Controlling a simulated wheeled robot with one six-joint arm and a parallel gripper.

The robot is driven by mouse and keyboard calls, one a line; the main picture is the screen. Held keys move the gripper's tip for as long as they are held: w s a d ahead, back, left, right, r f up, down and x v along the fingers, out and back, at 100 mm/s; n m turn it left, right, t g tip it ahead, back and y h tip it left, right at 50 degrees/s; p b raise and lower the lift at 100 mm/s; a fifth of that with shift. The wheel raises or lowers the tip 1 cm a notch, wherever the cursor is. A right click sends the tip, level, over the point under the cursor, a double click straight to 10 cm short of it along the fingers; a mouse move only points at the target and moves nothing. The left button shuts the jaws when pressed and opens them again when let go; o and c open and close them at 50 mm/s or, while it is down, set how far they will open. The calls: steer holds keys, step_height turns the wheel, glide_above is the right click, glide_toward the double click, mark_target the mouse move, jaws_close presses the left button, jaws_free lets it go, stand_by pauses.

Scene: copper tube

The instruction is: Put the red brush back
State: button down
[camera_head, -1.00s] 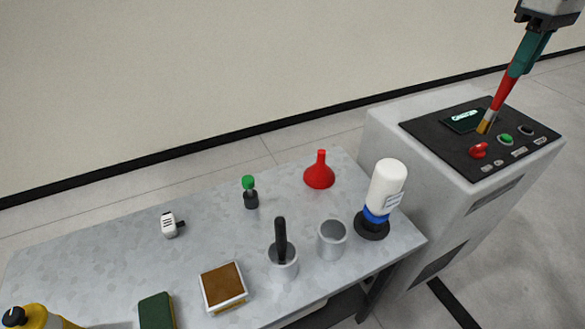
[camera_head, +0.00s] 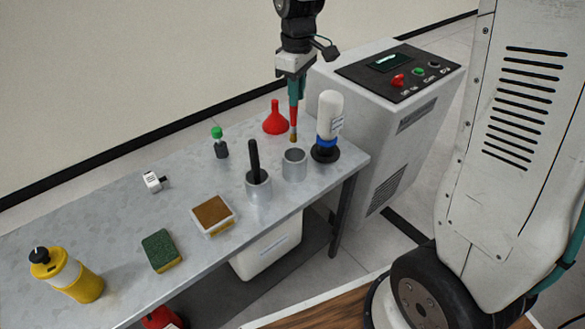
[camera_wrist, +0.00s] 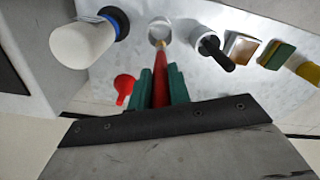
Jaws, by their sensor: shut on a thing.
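My gripper (camera_head: 295,90) is shut on the red brush (camera_head: 294,117) and holds it bristles down above the table's far right part. In the head view the bristle tip is just above and behind an empty-looking grey metal cup (camera_head: 294,165). In the wrist view the green fingers flank the red brush (camera_wrist: 160,82), and its tip overlaps the near rim of the grey cup (camera_wrist: 159,28). I cannot tell whether the tip is over the opening. A second grey cup (camera_head: 258,190) to the left holds a black-handled tool (camera_head: 254,158).
A white bottle (camera_head: 330,115) in a black stand is close right of the cup. A red funnel (camera_head: 275,120) stands behind. A green-capped bottle (camera_head: 221,145), brown pad (camera_head: 213,214), sponge (camera_head: 161,250) and yellow bottle (camera_head: 70,275) are further left. A control cabinet (camera_head: 390,110) stands right.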

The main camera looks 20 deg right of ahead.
step_height(320, 180, down, 13)
steer(key=shift+s, duration=0.15)
steer(key=shift+d, duration=0.1)
stand_by(0.3)
steer(key=c, duration=1.3)
jaws_free()
step_height(320, 180, up, 12)
steer(key=s+d+r+m, duration=0.15)
steer(key=s+r, duration=0.25)
steer(key=s, duration=0.4)
steer(key=s+d+r+m, duration=0.1)
steer(key=s+r+m, duration=0.2)
steer(key=s+r, duration=0.35)
steer(key=s+f+m+t, duration=0.1)
steer(key=s+f+m, duration=0.1)
steer(key=s, duration=1.3)
steer(key=shift+f+m, duration=0.25)
steer(key=shift+m, duration=0.6)
